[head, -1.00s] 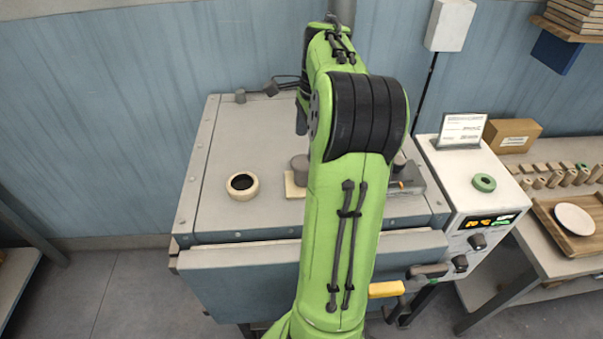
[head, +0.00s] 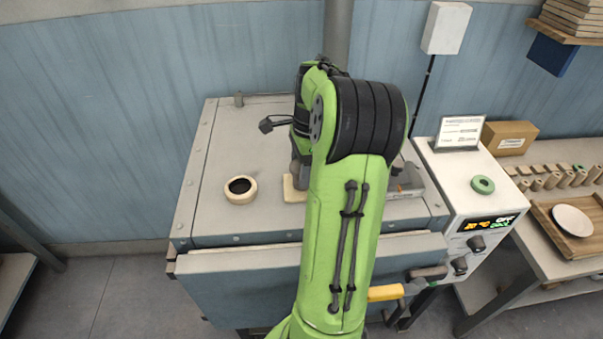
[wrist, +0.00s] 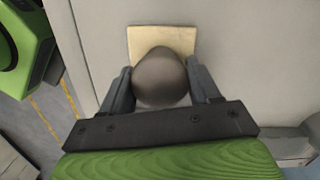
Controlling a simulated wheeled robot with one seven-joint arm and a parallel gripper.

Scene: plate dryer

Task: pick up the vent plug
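The vent plug, a grey round-topped piece (wrist: 160,77), stands over a pale square pad (wrist: 163,38) in the wrist view. In the head view the pad (head: 293,190) lies on the dryer's top, and the plug is mostly hidden by my arm. My gripper (wrist: 160,72) is lowered over the plug, with one finger on each side of it. The fingers look open, with narrow gaps to the plug; firm contact does not show. A beige ring with a dark opening (head: 241,189) sits on the dryer top left of the pad.
The dryer top (head: 235,140) is clear around the ring. A metal block (head: 405,183) lies right of my arm. A control box (head: 470,200) with a green ring (head: 483,184) stands at the right, beside a bench with a tray and plate (head: 572,220).

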